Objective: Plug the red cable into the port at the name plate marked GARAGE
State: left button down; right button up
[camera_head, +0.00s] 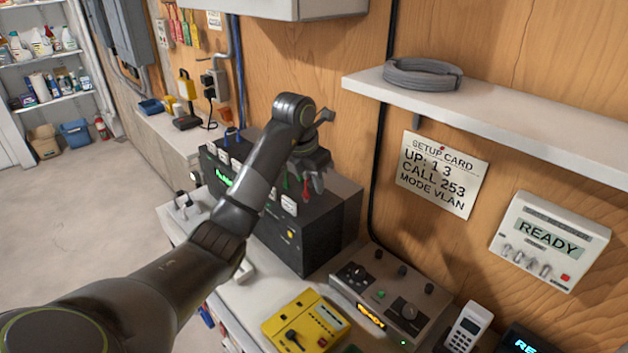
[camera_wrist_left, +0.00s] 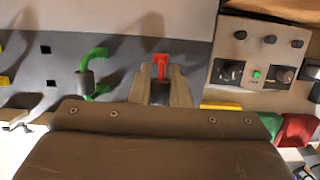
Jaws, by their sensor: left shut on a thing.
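My left gripper (camera_head: 316,178) is over the dark panel box (camera_head: 310,235) on the bench. In the left wrist view its fingers (camera_wrist_left: 160,88) are closed around the red cable's (camera_wrist_left: 161,62) end, with red showing between and beyond the tips. The red cable also shows in the head view (camera_head: 305,188), beside the fingers. A green cable (camera_wrist_left: 92,66) stands out of the panel to its left. A white name plate (camera_head: 289,204) is on the panel below, too small to read. I cannot tell which plate says GARAGE, or whether the red end touches a port. My right gripper is out of view.
A grey control box (camera_head: 390,295) and a yellow box (camera_head: 305,322) stand on the bench right of the panel. A shelf (camera_head: 480,115) with a coiled cable (camera_head: 422,74) juts from the wall. A setup card (camera_head: 442,172) hangs below it.

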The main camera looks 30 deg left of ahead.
pick_arm(q)
jog(key=shift+f+b, duration=0.35)
jog(key=shift+f, duration=0.1)
dwell(0.7)
dwell(0.4)
jog(key=c, duration=0.9)
grip_release()
jog(key=shift+r, duration=0.15)
jog(key=shift+r+p, duration=3.7)
jog(key=shift+p, duration=0.1)
jog(key=shift+f, duration=0.1)
